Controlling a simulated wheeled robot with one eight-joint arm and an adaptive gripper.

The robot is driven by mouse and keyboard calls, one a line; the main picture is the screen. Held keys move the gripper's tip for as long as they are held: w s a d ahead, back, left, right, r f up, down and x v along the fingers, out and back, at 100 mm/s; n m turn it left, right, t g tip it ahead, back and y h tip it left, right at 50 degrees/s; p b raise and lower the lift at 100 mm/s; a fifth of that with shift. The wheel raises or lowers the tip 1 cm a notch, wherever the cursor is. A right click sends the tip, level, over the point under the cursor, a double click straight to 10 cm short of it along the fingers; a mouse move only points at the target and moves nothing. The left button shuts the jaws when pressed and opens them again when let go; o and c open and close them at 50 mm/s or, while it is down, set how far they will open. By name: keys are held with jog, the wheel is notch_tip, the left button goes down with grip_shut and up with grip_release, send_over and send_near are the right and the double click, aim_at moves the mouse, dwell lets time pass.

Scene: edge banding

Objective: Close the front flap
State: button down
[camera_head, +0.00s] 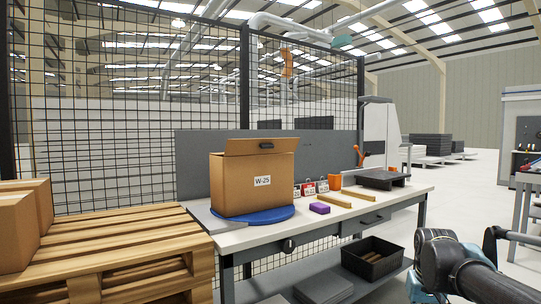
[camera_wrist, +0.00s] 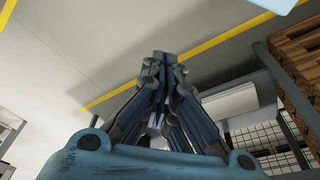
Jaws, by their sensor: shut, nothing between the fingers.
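A brown cardboard box (camera_head: 240,189) with a W-25 label stands upright on a round blue turntable (camera_head: 285,213) on the workbench. A flap (camera_head: 262,146) stands raised and tilted along its top; I cannot tell for sure whether it is the front or the back one. The box's inside is hidden. My arm shows at the lower right of the head view, apart from the box, and my fingertips cannot be made out there. In the wrist view my gripper (camera_wrist: 165,62) has its fingers together with nothing between them. The box is not seen in the wrist view.
A pallet stack (camera_head: 120,250) stands at the left. A mesh fence (camera_head: 140,130) rises behind.

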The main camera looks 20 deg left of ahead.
jog(key=w+a+r+n+t, duration=0.2)
jog(key=w+r+n+t, duration=0.15)
jog(key=w, duration=0.45)
jog(key=w+a+r+n+t, duration=0.2)
jog(key=w+r, duration=0.2)
jog(key=w, duration=0.5)
jog(key=w+a+r+n+t+y, duration=0.2)
jog(key=w+a+r+n+t, duration=0.1)
jog(key=w+a+r, duration=0.4)
jog(key=w+a+r+n+t+y, duration=0.1)
jog(key=w+a+r+n+t, duration=0.3)
jog(key=w, duration=0.4)
jog(key=n+y, duration=1.5)
send_near(265, 148)
jog(key=shift+t, duration=0.25)
jog(key=x, duration=0.7)
jog(key=shift+w+d+f, duration=0.1)
jog(key=shift+w+f, duration=0.05)
jog(key=shift+w, duration=0.05)
jog(key=shift+s, duration=0.1)
